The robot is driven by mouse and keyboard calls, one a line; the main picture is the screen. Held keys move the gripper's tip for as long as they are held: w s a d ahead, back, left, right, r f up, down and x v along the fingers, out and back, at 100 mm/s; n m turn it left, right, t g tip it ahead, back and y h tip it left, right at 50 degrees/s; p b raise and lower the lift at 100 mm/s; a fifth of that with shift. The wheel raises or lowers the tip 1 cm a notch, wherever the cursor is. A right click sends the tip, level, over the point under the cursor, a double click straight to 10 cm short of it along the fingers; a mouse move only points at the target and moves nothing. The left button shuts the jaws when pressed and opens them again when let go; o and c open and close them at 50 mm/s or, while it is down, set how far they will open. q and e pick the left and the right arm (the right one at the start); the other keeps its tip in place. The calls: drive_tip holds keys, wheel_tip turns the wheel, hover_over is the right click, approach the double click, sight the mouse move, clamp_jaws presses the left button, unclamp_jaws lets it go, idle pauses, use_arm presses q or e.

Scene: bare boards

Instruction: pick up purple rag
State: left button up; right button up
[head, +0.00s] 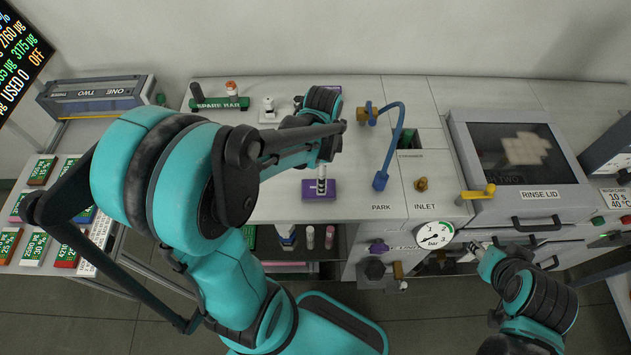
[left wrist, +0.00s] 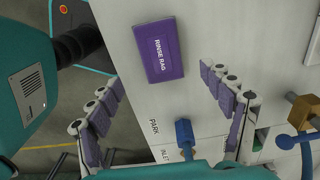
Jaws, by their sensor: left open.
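The purple rag (head: 308,192) lies flat on the pale counter near its front edge, a small rectangle. In the left wrist view the rag (left wrist: 160,55) carries the words "RINSE RAG". My left gripper (head: 321,178) points down over the rag in the head view, and its fingers partly cover it. In the left wrist view my left gripper (left wrist: 162,80) is open and empty, with one finger on each side of the rag's near end and apart from it. My right gripper (head: 478,250) is low at the right, by the cabinet front; its fingers are too small to judge.
A blue hose spout (head: 381,180) stands right of the rag near the PARK label. A yellow-handled valve (head: 478,193) and the rinse-lid box (head: 525,165) are farther right. A green spare-bar rack (head: 220,104) stands at the back left. Bare counter surrounds the rag.

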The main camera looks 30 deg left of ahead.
use_arm(q)
wheel_tip(320, 180, down, 7)
drive_tip(key=shift+w+r+b, duration=0.1)
drive_tip(key=shift+b, duration=1.15)
drive_tip(key=c, duration=1.1)
